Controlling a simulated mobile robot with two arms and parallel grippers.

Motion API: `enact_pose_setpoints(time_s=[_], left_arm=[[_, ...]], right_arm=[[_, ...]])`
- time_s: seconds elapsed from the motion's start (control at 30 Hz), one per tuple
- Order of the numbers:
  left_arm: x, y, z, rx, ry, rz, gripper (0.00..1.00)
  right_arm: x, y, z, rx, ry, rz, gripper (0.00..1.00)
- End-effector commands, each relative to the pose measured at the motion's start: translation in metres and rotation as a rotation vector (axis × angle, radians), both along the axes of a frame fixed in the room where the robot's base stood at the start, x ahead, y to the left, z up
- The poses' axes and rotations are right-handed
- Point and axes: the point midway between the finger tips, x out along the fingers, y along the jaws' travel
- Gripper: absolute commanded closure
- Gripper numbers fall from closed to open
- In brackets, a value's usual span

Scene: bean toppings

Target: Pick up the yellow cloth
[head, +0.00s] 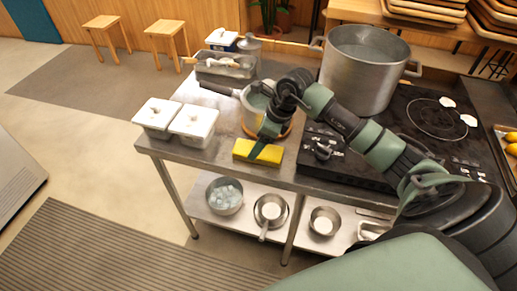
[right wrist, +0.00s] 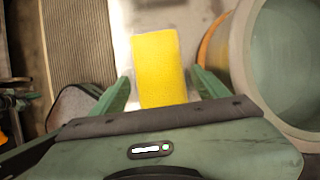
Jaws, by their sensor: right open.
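The yellow cloth (head: 258,152) is a flat rectangle near the front edge of the steel table (head: 222,146). In the right wrist view the yellow cloth (right wrist: 158,62) lies between the two fingers, with a gap on each side. My right gripper (head: 258,151) is over the cloth in the head view, pointing down. It is open and empty in the right wrist view (right wrist: 158,88). Its fingers partly cover the cloth in the head view. I cannot tell the exact height above the cloth. My left gripper is out of view.
A pot (head: 253,110) stands right behind the cloth; its rim (right wrist: 247,60) is close to the right finger. Two white lidded containers (head: 192,126) are to the left. A large pot (head: 362,75) sits on the black stove (head: 415,105). Bowls stand on the lower shelf (head: 252,223).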

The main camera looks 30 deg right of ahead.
Motion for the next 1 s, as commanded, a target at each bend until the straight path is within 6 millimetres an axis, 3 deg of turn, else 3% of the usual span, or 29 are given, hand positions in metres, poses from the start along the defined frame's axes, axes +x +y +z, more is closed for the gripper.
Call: enact_pose_setpoints(time_s=[0.03,0.2,0.43,0.47,0.67,1.0], left_arm=[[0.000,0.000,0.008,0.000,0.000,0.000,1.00],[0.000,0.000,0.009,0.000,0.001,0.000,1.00],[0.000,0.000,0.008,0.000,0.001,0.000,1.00],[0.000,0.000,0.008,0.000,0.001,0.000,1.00],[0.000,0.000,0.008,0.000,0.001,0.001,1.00],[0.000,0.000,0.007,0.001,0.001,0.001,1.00]], right_arm=[[0.002,0.003,-0.004,0.005,0.004,0.000,0.25],[0.007,0.007,-0.022,0.002,0.000,0.001,0.25],[0.008,0.007,-0.024,0.001,0.000,0.001,0.25],[0.008,0.007,-0.024,0.001,0.000,0.001,0.28],[0.008,0.007,-0.024,0.002,-0.001,0.001,0.84],[0.008,0.007,-0.020,0.002,-0.004,0.001,0.86]])
